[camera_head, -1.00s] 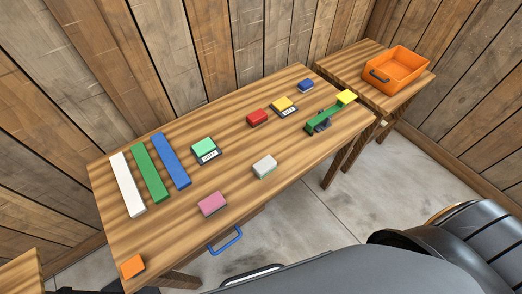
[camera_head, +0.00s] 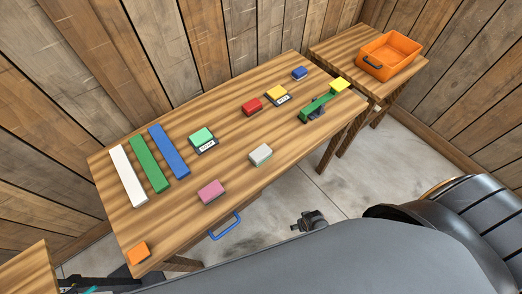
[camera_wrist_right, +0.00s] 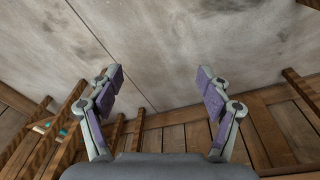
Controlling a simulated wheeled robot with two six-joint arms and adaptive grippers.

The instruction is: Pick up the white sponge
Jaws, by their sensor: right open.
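The white sponge (camera_head: 260,154) is a small pale block with a greyish-green lower part. It lies on the wooden table (camera_head: 235,150) near its front edge, right of a pink sponge (camera_head: 210,191). My right gripper (camera_wrist_right: 160,78) is open and empty in the right wrist view, its two purple-padded fingers wide apart above bare floor. In the head view a dark gripper part (camera_head: 311,222), apparently of my right arm, shows beyond the table's front edge, clear of the sponge. My left gripper's jaws do not show.
Red (camera_head: 251,106), yellow (camera_head: 277,93), blue (camera_head: 299,73), green (camera_head: 201,137) and orange (camera_head: 138,252) blocks lie on the table. Long white, green and blue bars lie at left. A green lever (camera_head: 319,106) stands at right. A blue handle (camera_head: 225,226) juts from the front. An orange bin (camera_head: 390,55) is on a side table.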

